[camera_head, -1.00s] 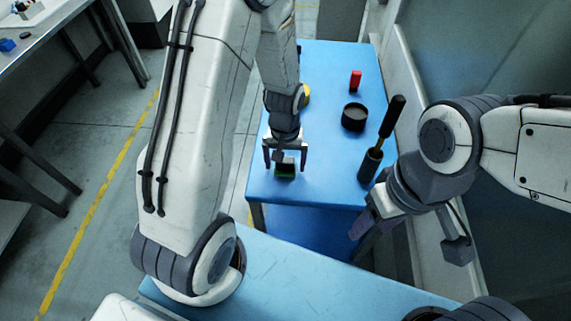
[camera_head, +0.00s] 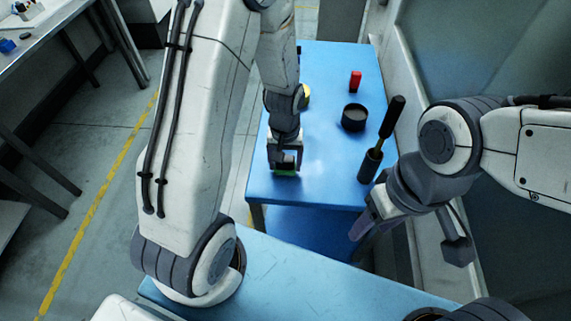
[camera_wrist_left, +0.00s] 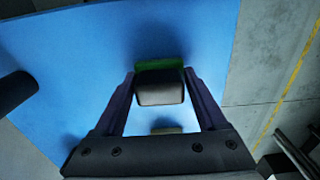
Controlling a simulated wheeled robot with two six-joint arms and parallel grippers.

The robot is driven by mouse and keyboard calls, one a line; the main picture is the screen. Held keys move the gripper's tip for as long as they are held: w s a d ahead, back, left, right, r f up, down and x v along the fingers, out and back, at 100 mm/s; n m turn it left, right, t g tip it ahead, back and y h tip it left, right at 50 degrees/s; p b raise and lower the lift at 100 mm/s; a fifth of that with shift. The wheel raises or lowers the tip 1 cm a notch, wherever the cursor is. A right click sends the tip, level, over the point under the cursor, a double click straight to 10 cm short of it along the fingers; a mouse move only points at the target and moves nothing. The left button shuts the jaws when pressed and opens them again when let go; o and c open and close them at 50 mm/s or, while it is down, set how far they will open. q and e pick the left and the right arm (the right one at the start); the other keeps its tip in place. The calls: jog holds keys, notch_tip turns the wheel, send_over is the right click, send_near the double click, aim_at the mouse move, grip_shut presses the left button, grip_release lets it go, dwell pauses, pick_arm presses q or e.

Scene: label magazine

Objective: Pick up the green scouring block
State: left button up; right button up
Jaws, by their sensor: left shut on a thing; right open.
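The green scouring block (camera_head: 286,172) lies near the front left of the blue table, mostly hidden by my left gripper (camera_head: 284,166). In the left wrist view the block's green edge (camera_wrist_left: 158,64) shows beyond a dark grey block-shaped part. My left gripper (camera_wrist_left: 160,92) has a finger on each side of it and is shut on the block. No clear lift off the table can be made out. My right gripper (camera_head: 362,226) is open and empty, to the right of the table's front corner, away from the block.
A black holder (camera_head: 370,166) with a black-handled tool (camera_head: 392,117) stands at the table's right edge. A black round pot (camera_head: 354,118) and a red object (camera_head: 355,81) are farther back. A yellow object (camera_head: 307,95) is partly behind my left arm. The table middle (camera_head: 325,150) is clear.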

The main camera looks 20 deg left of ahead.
pick_arm(q)
notch_tip(320, 180, up, 3)
jog(key=shift+w+f, duration=0.1)
jog(key=shift+f, duration=0.05)
jog(key=s+d+r+b, duration=0.1)
jog(key=s+d+r, duration=0.5)
jog(key=d, duration=0.4)
jog(key=shift+s+r, duration=0.25)
jog(key=shift+r, duration=0.45)
